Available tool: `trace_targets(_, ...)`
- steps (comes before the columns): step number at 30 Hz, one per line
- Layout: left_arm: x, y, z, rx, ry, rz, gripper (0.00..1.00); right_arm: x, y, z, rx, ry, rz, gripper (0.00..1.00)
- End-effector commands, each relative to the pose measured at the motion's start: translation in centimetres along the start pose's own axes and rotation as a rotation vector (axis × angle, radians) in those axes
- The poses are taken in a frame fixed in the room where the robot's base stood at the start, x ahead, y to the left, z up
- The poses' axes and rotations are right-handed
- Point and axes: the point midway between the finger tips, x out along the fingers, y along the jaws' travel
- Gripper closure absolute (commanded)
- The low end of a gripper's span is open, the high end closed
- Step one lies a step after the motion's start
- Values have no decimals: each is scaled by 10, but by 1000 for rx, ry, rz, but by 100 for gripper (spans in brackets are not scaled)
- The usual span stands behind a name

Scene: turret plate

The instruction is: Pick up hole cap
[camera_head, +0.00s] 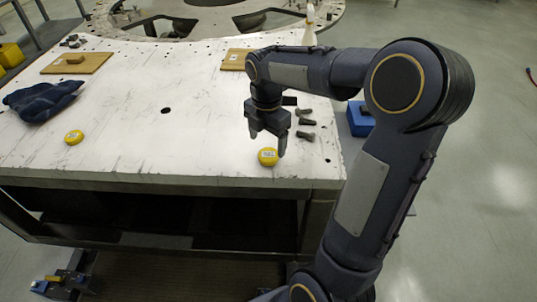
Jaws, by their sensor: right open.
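A yellow round hole cap (268,157) lies on the white table plate near its front right edge. A second yellow cap (74,137) lies on the plate at the left, near the front. My right gripper (267,145) points down, open, with its fingers just above the right cap. Whether the fingers touch the cap cannot be told. My left gripper is not in view.
The white table (165,140) is mostly clear in the middle. A dark blue cloth (42,100) lies at the left, with a wooden board (77,63) behind it. Several dark bolts (306,122) lie right of my gripper. A blue box (360,119) is beyond the right edge.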

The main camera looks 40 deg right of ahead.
Motion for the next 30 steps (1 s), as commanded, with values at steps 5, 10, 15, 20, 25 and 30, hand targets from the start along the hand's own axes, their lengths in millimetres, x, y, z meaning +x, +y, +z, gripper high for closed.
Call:
trace_targets(5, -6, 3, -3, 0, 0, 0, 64, 26, -1, 5, 2, 2, -6, 23)
trace_targets(10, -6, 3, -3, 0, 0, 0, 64, 46, -1, 5, 2, 2, -3, 23)
trace_targets(15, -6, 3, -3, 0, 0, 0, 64, 49, 0, 5, 3, 1, 0, 23)
trace_targets(20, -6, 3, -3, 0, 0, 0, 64, 49, 0, 5, 3, 1, 0, 30)
trace_targets(25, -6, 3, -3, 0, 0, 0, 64, 48, 0, 5, 3, 1, 0, 53)
trace_targets(30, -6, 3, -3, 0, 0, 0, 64, 48, 0, 5, 3, 1, 0, 71)
